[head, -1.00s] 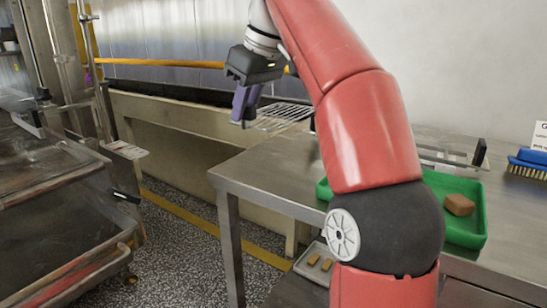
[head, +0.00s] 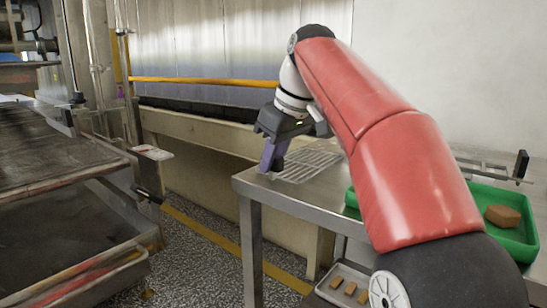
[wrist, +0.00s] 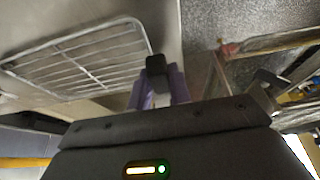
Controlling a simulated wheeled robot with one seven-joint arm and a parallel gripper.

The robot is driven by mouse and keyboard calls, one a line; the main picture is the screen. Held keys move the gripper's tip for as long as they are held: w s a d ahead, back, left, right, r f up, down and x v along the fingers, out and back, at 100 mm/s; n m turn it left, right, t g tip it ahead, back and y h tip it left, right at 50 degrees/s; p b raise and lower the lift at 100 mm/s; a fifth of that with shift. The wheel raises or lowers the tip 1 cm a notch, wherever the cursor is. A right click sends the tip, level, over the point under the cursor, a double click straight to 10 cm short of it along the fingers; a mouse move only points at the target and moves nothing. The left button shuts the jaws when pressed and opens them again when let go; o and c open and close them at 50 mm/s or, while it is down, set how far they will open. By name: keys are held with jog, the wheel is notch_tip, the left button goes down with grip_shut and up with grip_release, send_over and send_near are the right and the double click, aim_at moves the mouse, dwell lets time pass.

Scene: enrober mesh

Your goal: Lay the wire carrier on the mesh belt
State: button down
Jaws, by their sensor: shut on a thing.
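The wire carrier (head: 308,165) is a flat rack of thin metal rods. In the head view it appears over the left end of the steel table; whether it touches the top is unclear. In the wrist view it spreads to the left (wrist: 85,58). My gripper (head: 270,165), with purple fingers, points down and is shut on the carrier's near edge; it also shows in the wrist view (wrist: 158,88). A machine on the left has a flat brownish surface (head: 55,150) that may be the mesh belt; its texture is too unclear to tell.
The steel table (head: 262,187) has a green tray (head: 490,235) with a brown block (head: 503,216). A low tray (head: 334,290) holds several small brown pieces. A floor gap separates the table from the machine. A white-topped post (head: 152,152) stands at the machine's edge.

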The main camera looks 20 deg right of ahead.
jog(key=c, duration=1.3)
grip_release()
jog(key=shift+f, duration=0.1)
jog(key=shift+f, duration=0.1)
